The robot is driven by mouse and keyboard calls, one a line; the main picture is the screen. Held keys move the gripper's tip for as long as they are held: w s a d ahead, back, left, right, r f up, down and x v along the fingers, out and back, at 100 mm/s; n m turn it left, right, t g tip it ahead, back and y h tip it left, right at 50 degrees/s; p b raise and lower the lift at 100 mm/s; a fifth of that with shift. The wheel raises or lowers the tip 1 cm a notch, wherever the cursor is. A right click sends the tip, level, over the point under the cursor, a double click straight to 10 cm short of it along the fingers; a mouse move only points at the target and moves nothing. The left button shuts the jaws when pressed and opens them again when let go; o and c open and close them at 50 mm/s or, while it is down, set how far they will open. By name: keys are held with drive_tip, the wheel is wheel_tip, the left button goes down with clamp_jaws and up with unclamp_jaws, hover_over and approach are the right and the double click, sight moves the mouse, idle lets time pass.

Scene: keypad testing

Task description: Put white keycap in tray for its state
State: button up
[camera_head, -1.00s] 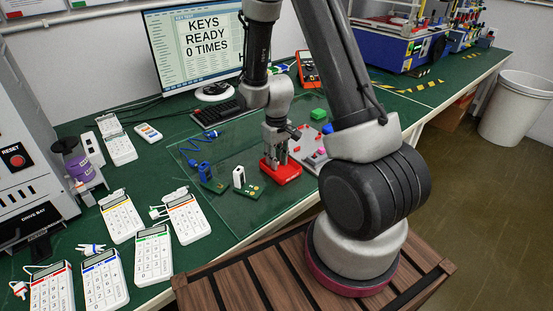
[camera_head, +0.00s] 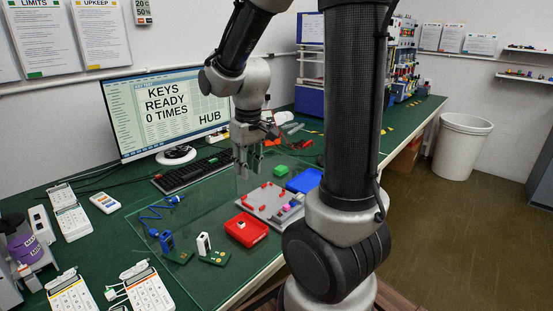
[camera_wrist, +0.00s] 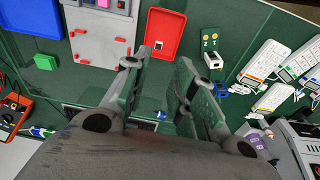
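A small white keycap (camera_head: 241,225) with a dark side lies inside the red tray (camera_head: 256,236), near its left end. In the wrist view the keycap (camera_wrist: 158,45) sits in the lower left part of the red tray (camera_wrist: 172,30). My gripper (camera_head: 247,172) hangs above the glass mat, behind and above the red tray, apart from it. In the wrist view the fingers of my gripper (camera_wrist: 163,60) are spread with nothing between them. A blue tray (camera_head: 304,180) and a small green block or tray (camera_head: 281,171) stand farther back.
A grey plate (camera_head: 262,201) with red pegs and a pink keycap (camera_head: 287,209) lies beside the red tray. Two small boards carry a white switch (camera_head: 204,243) and a blue one (camera_head: 166,240). The monitor (camera_head: 184,109) reads "KEYS READY 0 TIMES". Keypads lie at left.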

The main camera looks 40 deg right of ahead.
drive_tip(key=s+r+t, duration=0.1)
drive_tip(key=s+r, duration=0.4)
drive_tip(key=s, duration=0.3)
drive_tip(key=s+r+m+t, duration=0.1)
drive_tip(key=s+r, duration=0.4)
drive_tip(key=s, duration=0.3)
drive_tip(key=shift+d+r+t, duration=0.3)
drive_tip(key=shift+d+t, duration=0.1)
